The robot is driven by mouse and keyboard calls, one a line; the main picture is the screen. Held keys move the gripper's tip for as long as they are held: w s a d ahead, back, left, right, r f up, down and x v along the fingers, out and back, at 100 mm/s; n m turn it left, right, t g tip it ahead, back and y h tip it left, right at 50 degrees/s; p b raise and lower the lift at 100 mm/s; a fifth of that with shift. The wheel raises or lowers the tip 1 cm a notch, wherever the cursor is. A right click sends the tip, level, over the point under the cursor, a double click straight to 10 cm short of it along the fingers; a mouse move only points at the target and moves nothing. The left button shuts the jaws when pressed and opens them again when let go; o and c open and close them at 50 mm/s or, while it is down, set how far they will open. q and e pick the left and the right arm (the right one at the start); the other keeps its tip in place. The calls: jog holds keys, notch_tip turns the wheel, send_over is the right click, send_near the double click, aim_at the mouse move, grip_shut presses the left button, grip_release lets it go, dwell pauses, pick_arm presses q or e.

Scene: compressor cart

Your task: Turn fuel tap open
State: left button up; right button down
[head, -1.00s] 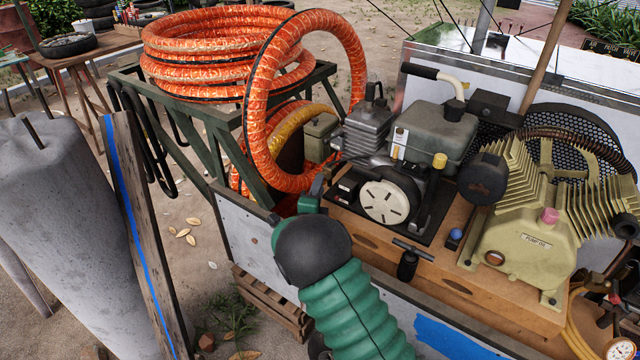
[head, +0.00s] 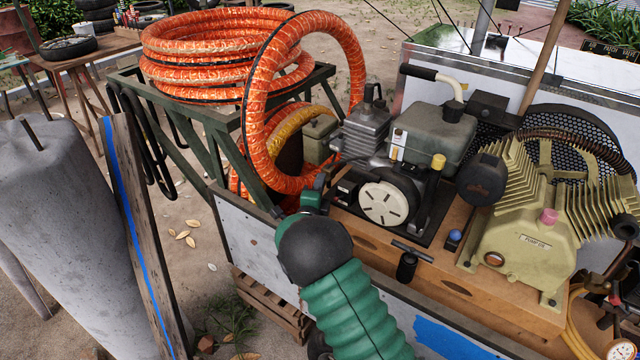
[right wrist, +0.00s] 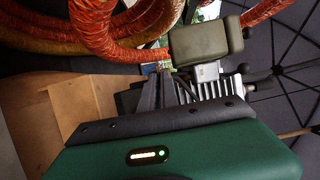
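The engine's grey-green tank (head: 437,130) stands on the cart, with a white round recoil cover (head: 385,203) below it. I cannot pick out the fuel tap for certain in either view. My right gripper (head: 322,182) points away from me, just left of the engine's lower left side and near the orange hose. Its black wrist and green sleeve cover part of the cart's front edge. In the right wrist view its green housing fills the bottom, with dark finger parts (right wrist: 165,88) in front of it. Their opening is not clear. My left gripper is not in view.
Orange hose (head: 228,70) lies coiled on a green frame, with one loop hanging close to my right gripper. A yellowish pump (head: 530,250) stands right of the engine. A black T-handle (head: 408,262) sticks up at the wooden base's front. A blue-striped plank (head: 140,240) leans at left.

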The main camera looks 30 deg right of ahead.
jog(key=shift+r+n+p, duration=0.1)
jog(key=shift+n+p, duration=0.5)
jog(key=shift+p, duration=0.2)
jog(key=n+g+p, duration=0.1)
jog(key=n+p, duration=0.2)
jog(key=p, duration=0.2)
jog(key=n+g+p, duration=0.2)
jog(key=n+p, duration=0.1)
jog(key=p, duration=0.1)
jog(key=n+g+y+p, duration=0.1)
jog(key=n+g+p, duration=0.1)
jog(key=p, duration=0.3)
jog(key=shift+w+a+r+n+p, duration=0.1)
jog(key=shift+w+r+n+p, duration=0.05)
jog(key=shift+r+n+p, duration=0.2)
jog(key=shift+w+n+g+p, duration=0.1)
jog(key=shift+n+g+p, duration=0.6)
jog(key=shift+n, duration=0.15)
jog(key=shift+w+f+n+g+h+p, duration=0.1)
jog(key=shift+n+g+h+p, duration=0.2)
jog(key=shift+n+g, duration=0.45)
jog(key=shift+n, duration=0.25)
jog(key=c, duration=1.6)
grip_release()
jog(key=shift+w, duration=0.1)
jog(key=shift+a, duration=0.1)
